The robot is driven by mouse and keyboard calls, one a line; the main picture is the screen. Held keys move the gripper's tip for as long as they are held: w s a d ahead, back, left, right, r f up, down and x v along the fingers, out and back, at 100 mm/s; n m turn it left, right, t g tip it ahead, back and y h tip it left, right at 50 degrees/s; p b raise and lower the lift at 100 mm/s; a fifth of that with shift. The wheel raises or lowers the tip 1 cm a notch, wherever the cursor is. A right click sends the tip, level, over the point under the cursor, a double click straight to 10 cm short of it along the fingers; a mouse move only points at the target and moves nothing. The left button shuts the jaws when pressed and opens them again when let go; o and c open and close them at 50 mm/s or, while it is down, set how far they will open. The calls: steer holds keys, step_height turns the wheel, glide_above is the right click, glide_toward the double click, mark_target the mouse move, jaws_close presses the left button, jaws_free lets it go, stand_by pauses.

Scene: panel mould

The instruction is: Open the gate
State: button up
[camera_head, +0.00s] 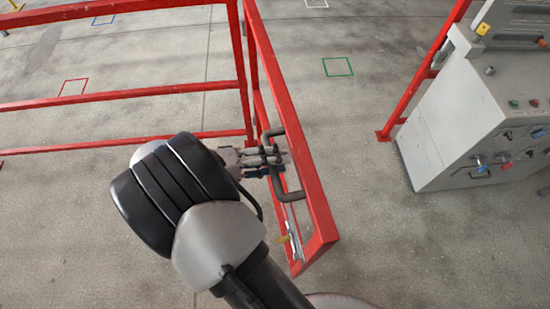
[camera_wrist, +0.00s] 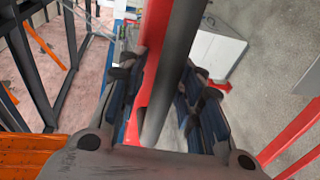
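The red gate (camera_head: 310,185) is swung out from the fence line towards me, with a wide gap between its free end and the red post (camera_head: 405,100) by the grey cabinet. A dark bar handle (camera_head: 290,196) is fixed on the gate's side. My gripper (camera_head: 277,161) is at the handle's middle, with its fingers on either side. In the wrist view, the handle (camera_wrist: 172,85) runs between my parted fingers (camera_wrist: 162,95), with a gap visible on the left. The red gate frame (camera_wrist: 152,50) lies behind it. Whether the right finger touches the handle is unclear.
A red rail fence (camera_head: 120,97) runs left of the gate. A grey control cabinet (camera_head: 450,120) with buttons and valves stands at the right. A small latch with a yellow end (camera_head: 293,238) sits low on the gate. The floor between gate and cabinet is clear.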

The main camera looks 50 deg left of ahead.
steer(key=shift+f, duration=0.1)
steer(key=v, duration=1.2)
stand_by(0.4)
